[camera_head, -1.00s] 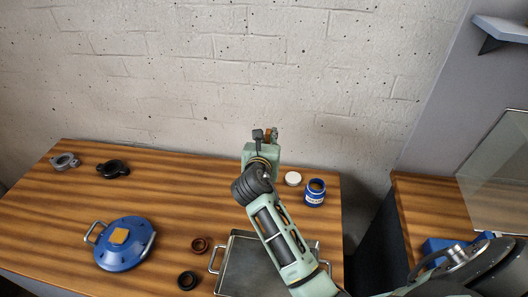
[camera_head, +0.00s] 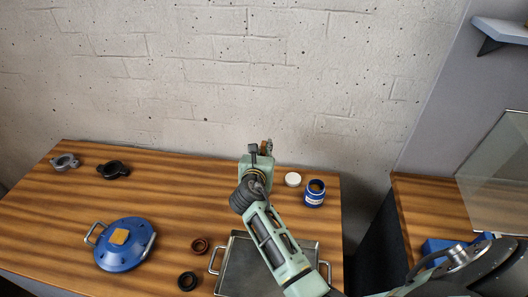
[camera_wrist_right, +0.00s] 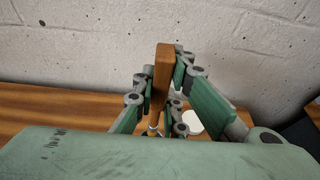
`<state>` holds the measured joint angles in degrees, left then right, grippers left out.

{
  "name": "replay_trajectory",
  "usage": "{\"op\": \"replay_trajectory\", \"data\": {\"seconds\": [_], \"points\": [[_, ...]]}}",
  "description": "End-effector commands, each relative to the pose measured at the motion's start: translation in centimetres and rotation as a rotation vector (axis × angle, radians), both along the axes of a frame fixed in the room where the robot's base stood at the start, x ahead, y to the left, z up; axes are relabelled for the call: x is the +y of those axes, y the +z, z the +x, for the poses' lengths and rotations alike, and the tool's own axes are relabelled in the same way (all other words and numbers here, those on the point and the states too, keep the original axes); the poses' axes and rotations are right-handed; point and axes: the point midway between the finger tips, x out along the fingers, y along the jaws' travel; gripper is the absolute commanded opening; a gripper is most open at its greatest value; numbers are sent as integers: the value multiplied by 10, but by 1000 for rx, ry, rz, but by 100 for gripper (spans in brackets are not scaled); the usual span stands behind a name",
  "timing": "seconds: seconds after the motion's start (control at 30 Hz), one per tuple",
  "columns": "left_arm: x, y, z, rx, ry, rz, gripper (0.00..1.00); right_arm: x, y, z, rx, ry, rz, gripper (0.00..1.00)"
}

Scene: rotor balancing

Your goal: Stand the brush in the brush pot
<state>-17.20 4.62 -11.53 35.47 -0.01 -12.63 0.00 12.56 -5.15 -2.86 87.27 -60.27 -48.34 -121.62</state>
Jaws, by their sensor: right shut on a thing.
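My right gripper (camera_head: 261,147) is raised near the back edge of the bench. In the right wrist view its fingers are shut on the brush (camera_wrist_right: 161,82), whose orange-brown wooden handle stands nearly upright. A metal band shows lower on the brush; its bristle end is hidden. An open blue pot (camera_head: 315,194) with a white label and a brown inside stands right of the gripper. I cannot tell whether it is the brush pot. My left gripper is not in view.
A white lid (camera_head: 292,179) lies beside the blue pot. A metal tray (camera_head: 241,270) lies under my right arm. A blue round housing (camera_head: 125,258), brown ring (camera_head: 200,245), black ring (camera_head: 187,281) and two clamps lie to the left. The wall stands close behind the bench.

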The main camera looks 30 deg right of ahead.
Motion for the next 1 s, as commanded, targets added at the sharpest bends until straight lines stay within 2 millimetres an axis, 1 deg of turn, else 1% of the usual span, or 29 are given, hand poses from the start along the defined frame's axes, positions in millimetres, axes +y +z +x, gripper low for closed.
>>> {"op": "replay_trajectory", "data": {"seconds": [0.2,0.33,0.37,0.57,0.87,0.97,1.0], "points": [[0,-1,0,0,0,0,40,0,-7,0,1,0,-1,0],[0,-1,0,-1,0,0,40,0,-8,0,0,0,-1,0],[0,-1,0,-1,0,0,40,0,-8,0,0,0,-1,12],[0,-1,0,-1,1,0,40,0,-8,0,1,0,-1,29],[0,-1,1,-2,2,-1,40,0,-7,0,0,0,0,30],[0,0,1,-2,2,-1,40,0,-1,0,-2,-1,1,30],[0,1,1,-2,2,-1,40,0,3,0,-3,-1,2,30]]}}
